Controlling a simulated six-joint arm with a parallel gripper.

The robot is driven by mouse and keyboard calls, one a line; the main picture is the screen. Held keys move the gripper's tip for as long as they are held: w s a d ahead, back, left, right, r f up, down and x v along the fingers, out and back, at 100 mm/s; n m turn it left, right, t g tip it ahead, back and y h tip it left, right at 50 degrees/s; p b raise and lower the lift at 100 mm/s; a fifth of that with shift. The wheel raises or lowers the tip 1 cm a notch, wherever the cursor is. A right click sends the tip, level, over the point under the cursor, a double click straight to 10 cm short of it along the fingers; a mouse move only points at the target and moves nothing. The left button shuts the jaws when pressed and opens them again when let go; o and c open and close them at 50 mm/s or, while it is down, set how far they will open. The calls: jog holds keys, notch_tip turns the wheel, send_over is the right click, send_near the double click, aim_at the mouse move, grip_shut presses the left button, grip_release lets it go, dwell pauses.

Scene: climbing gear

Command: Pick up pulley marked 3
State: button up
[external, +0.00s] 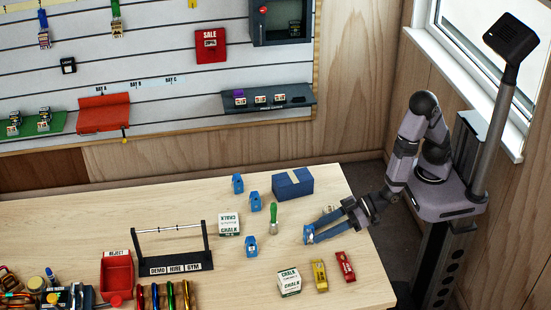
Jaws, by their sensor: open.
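Several small blue blocks that look like pulleys stand on the wooden table: one at the back (237,184), one just in front of it (255,201), one nearer the middle (250,246), and one at the right (307,236). Their markings are too small to read, so I cannot tell which is marked 3. My gripper (312,232) is open, low over the table at the right. Its fingertips are at the right-hand blue pulley, which is partly hidden by them. I cannot tell whether the fingers touch it.
A dark blue box (292,183) and a green-handled tool (273,218) lie near my gripper. Chalk boxes (229,224) (289,283), a yellow item (320,276) and a red item (345,266) stand around. A black rack (175,267) and red reject bin (117,272) are left.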

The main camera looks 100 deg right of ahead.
jog(key=shift+x, duration=1)
jog(key=c, duration=0.9)
jog(key=shift+o, duration=0.2)
notch_tip(320, 180, up, 10)
